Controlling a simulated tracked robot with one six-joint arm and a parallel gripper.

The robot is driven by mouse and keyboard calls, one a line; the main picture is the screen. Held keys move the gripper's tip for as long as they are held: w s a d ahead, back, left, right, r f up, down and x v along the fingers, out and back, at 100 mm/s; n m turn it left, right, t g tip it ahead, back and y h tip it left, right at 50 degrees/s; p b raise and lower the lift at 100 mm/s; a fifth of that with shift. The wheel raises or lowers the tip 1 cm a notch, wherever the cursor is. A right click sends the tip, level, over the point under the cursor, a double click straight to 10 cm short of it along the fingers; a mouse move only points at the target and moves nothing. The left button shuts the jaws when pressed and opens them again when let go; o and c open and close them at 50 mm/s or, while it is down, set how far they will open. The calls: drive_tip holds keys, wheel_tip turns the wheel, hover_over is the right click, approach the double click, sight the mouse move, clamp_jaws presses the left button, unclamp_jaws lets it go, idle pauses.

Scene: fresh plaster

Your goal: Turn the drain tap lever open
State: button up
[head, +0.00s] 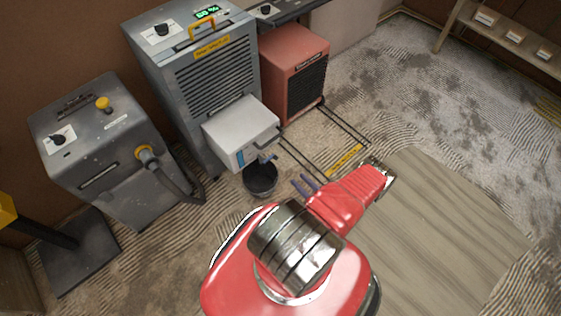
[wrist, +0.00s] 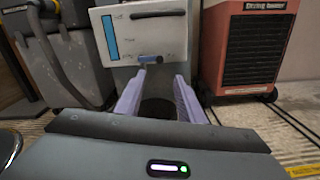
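The drain tap (head: 266,158) has a small blue lever and sits low on the front of a white tank (head: 240,128) on the grey dehumidifier (head: 205,75). In the wrist view the tap lever (wrist: 151,59) lies sideways, just beyond my fingertips. The tank (wrist: 118,38) there shows a blue level strip and a dark handle. My gripper (wrist: 160,77) is open, its two lilac fingers apart with nothing between them. In the head view my gripper (head: 301,182) is to the right of the tap, apart from it. A dark bucket (head: 260,184) stands on the floor below the tap.
A red drying unit (head: 294,72) stands to the right of the dehumidifier. A grey machine with a hose (head: 100,150) stands to the left. Rails with a yellow label (head: 345,160) lie on the floor. A wooden board (head: 440,225) covers the floor at right.

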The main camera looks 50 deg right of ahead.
sight(277, 158)
drive_tip(key=shift+w, duration=0.1)
drive_tip(key=shift+x, duration=6.9)
drive_tip(key=shift+c, duration=0.5)
clamp_jaws()
